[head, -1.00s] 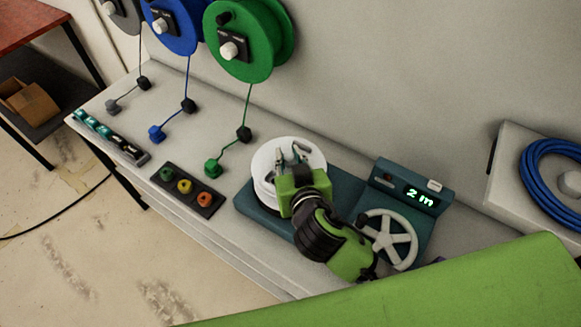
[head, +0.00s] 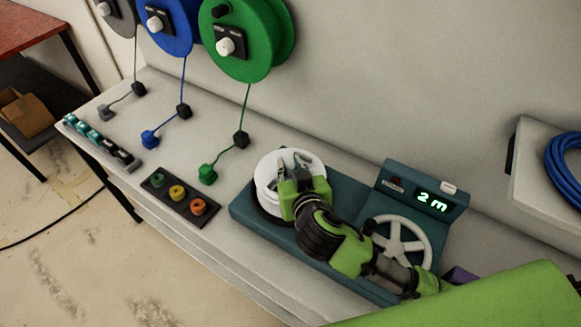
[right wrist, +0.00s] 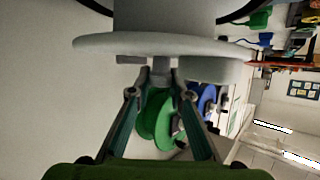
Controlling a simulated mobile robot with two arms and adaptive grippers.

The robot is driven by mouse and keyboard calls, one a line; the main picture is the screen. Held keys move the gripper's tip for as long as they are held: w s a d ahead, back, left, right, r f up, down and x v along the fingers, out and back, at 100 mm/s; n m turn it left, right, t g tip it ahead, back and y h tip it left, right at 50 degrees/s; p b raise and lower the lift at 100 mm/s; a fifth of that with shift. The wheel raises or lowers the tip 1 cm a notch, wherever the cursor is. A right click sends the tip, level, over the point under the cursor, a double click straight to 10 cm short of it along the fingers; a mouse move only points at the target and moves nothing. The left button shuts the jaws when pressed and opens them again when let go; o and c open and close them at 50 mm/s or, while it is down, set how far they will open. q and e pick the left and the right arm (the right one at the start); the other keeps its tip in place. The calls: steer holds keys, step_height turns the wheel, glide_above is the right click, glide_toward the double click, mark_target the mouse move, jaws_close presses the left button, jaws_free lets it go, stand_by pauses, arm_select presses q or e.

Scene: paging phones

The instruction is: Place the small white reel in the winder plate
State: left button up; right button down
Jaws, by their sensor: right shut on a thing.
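The small white reel (head: 268,170) is at the left end of the teal winder (head: 347,190), over its round dark plate (head: 258,213). I cannot tell whether it touches the plate. My right gripper (head: 290,172) is above the reel, its fingers shut on the reel's central part. In the right wrist view the right gripper (right wrist: 161,78) pinches a grey piece at the middle of the white reel (right wrist: 110,42). The reel and gripper hide most of the plate. My left gripper is not in view.
The winder's white handwheel (head: 402,243) and display reading "2 m" (head: 432,202) are close to my right arm. A dark tray with coloured rings (head: 178,193) lies left of the winder. Green (head: 247,40) and blue (head: 170,22) cable reels hang behind.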

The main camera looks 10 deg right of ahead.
steer(key=c, duration=1.8)
jaws_free()
steer(key=shift+c, duration=0.2)
arm_select(q)
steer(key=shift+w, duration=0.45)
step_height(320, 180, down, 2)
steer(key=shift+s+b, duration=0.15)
steer(key=shift+b, duration=0.9)
arm_select(e)
steer(key=v, duration=1.2)
